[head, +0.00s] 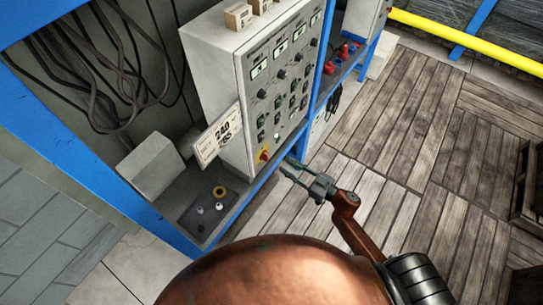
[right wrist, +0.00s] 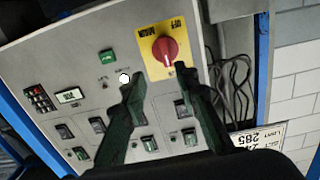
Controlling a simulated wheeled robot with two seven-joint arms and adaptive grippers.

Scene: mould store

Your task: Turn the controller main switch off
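The controller (head: 270,100) is a light grey cabinet with displays, knobs and switches on its sloping face. Its main switch (head: 263,156) is a red rotary knob on a yellow plate at the lower left corner of the face. In the right wrist view the red knob (right wrist: 165,50) shows larger, ahead of the fingertips; lettering on its plate includes "OFF". I cannot tell its exact setting. My right gripper (head: 286,166) is right of the switch, apart from it. In the wrist view its fingers (right wrist: 160,75) are spread with nothing between them. My left gripper is not in view.
A printed sign (head: 218,135) hangs at the cabinet's left side. A dark panel with a yellow-ringed button (head: 219,192) lies on the blue-edged shelf below. Black cables (head: 110,70) hang behind. Blue frame posts (head: 322,60) stand beside the cabinet.

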